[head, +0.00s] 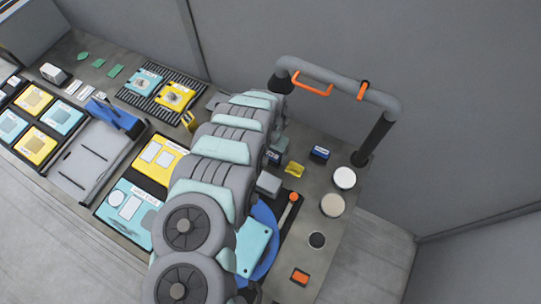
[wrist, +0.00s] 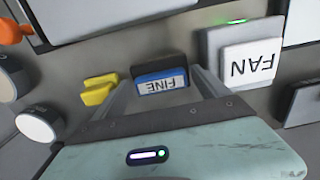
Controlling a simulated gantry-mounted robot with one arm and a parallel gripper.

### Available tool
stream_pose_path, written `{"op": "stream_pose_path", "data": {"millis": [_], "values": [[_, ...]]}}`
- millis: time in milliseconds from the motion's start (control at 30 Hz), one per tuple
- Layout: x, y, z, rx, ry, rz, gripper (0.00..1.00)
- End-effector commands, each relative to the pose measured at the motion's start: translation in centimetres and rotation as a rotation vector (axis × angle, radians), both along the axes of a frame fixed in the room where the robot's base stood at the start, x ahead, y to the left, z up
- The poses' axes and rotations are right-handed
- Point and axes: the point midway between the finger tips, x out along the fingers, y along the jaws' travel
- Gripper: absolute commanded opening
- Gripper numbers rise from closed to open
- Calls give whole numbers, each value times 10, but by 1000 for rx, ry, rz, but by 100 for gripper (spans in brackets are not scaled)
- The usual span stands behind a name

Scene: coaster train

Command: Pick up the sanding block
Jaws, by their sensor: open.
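The sanding block (wrist: 160,82), black and blue with a white label reading FINE upside down, lies on the grey bench in the wrist view. My open gripper (wrist: 160,75) points down at it, with one finger on each side of the block. Whether the fingers touch it cannot be told. In the head view my arm covers most of my gripper. A dark blue labelled block (head: 273,157) shows beside the arm there, and a blue block with a pale label (head: 319,153) stands further right. I cannot tell surely which one is the FINE block.
A yellow piece (wrist: 99,90) lies close beside the block. A white FAN switch box (wrist: 250,62) with a green light stands on the other side. White-topped round containers (head: 344,178) and a pipe frame (head: 340,80) with orange clips stand at the right.

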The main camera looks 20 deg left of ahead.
Motion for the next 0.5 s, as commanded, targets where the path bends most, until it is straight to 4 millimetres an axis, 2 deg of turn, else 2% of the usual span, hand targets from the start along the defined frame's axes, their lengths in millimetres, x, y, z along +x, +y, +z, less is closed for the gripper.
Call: {"op": "stream_pose_path", "data": {"millis": [367, 500], "values": [[0, 1, -7, 2, -1, 1, 85], [0, 1, -7, 2, -1, 1, 76]]}}
